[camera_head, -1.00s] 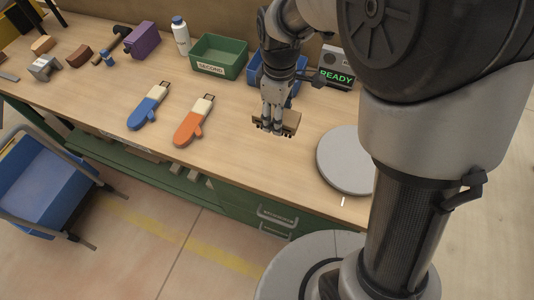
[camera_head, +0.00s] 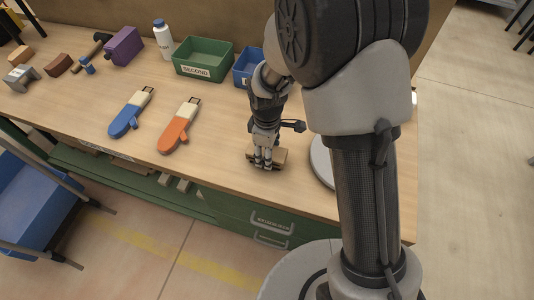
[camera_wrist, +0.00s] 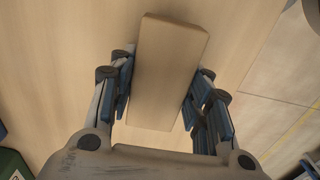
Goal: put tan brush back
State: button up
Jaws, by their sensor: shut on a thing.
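The tan brush (camera_head: 281,155) is a plain tan block in my gripper (camera_head: 264,164), near the front edge of the workbench. In the wrist view the brush (camera_wrist: 168,70) lies lengthwise between the two sets of fingers of my gripper (camera_wrist: 161,100), its flat face toward the camera. My gripper is shut on it. The fingers hide part of the brush in the head view. Its bristles do not show now. The brush is low over the bench top; I cannot tell whether it touches.
An orange mitten-shaped item (camera_head: 175,132) and a blue one (camera_head: 125,118) lie left of my gripper. A grey disc (camera_head: 320,158) is close on the right, partly hidden by my arm. A green bin (camera_head: 203,60) labelled SECOND and a blue bin (camera_head: 243,68) stand behind.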

jog(key=o, duration=1)
jog(key=shift+f, duration=0.2)
jog(key=shift+o, duration=0.2)
jog(key=shift+r, duration=0.1)
notch_tip(320, 180, up, 12)
jog(key=r+p, duration=0.1)
jog(key=p, duration=0.3)
jog(key=s+d+r+m+t, duration=0.2)
jog(key=s+d+r+m, duration=0.45)
jog(key=r, duration=0.55)
jog(key=s+d+r+m+t, duration=0.1)
jog(key=s+d+r+m, duration=0.1)
jog(key=s, duration=0.4)
jog(key=s+d+r+m+t, duration=0.1)
jog(key=s+d+r+m, duration=0.1)
jog(key=s+d+m, duration=0.2)
jog(key=shift+s+r+m+t, duration=0.35)
jog(key=shift+s+m, duration=0.4)
jog(key=shift+s, duration=0.85)
jog(key=shift+r, duration=0.1)
